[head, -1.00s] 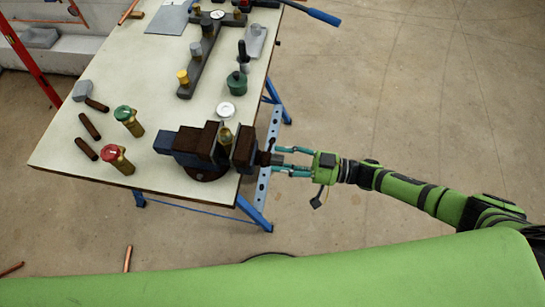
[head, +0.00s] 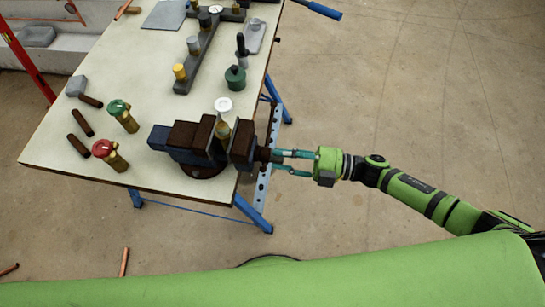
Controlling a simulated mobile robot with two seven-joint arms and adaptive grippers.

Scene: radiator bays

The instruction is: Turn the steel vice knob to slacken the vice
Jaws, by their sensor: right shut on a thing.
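The vice (head: 185,143), dark blue and rusty brown, stands at the right front edge of the bench. A brass-coloured piece (head: 222,131) stands between its jaws. The steel vice knob (head: 273,155) sticks out of the vice's right side, past the bench edge; little of it shows between my fingertips. My right gripper (head: 281,161), with teal fingers and a green body, comes in from the right and is shut on the knob. My left gripper is not in view.
A hammer (head: 82,91), brown rods, a white disc (head: 223,104), a green pot (head: 235,78) and a grey manifold bar (head: 205,45) lie on the bench. The floor at right is clear.

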